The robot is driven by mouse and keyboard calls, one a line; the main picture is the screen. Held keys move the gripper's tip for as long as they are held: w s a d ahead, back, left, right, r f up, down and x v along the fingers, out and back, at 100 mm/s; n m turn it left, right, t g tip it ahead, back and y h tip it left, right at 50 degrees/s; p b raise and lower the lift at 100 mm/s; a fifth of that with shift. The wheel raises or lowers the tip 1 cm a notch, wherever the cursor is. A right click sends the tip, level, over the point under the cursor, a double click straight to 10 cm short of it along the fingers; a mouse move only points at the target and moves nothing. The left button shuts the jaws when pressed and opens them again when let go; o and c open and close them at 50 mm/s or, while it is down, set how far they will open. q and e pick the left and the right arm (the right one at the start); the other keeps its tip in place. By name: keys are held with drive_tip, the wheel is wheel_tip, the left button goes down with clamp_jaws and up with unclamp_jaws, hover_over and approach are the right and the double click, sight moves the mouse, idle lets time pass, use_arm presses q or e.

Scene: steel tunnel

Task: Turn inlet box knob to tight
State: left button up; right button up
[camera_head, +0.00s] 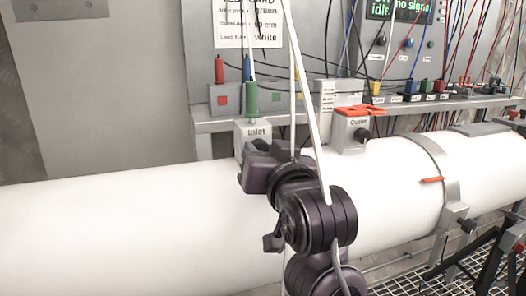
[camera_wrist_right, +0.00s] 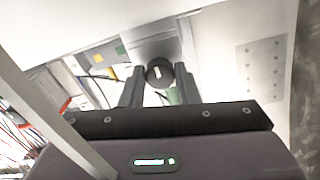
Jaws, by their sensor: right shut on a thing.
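The inlet box (camera_head: 254,131), light grey with an "Inlet" label, sits on top of the white pipe (camera_head: 110,235), with a green plug (camera_head: 251,98) standing on it. My right gripper (camera_head: 252,165) is in front of the box and hides its lower front, so the knob cannot be seen in the head view. In the right wrist view the dark round knob (camera_wrist_right: 159,72) with a pale mark lies between the fingers of my right gripper (camera_wrist_right: 160,82), which is shut on it. My left gripper is not in view.
The outlet box (camera_head: 350,135) with an orange-red top piece and a black knob stands to the right. A metal clamp band (camera_head: 438,175) circles the pipe farther right. Behind are a shelf (camera_head: 215,122) with plugs, many cables and a small screen (camera_head: 398,8). White strands cross before my arm.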

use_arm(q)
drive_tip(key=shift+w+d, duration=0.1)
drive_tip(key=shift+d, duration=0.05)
use_arm(e)
drive_tip(key=shift+f, duration=0.25)
drive_tip(key=o, duration=0.7)
drive_tip(key=shift+o, duration=1.3)
drive_tip(key=shift+r, duration=0.15)
drive_tip(key=shift+s+d+r, duration=0.1)
drive_tip(key=shift+s+d, duration=0.1)
drive_tip(key=shift+s, duration=0.35)
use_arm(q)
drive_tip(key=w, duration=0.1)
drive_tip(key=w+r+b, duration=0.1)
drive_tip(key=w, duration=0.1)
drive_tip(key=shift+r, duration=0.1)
use_arm(e)
drive_tip(key=v, duration=0.6)
drive_tip(key=shift+s, duration=0.35)
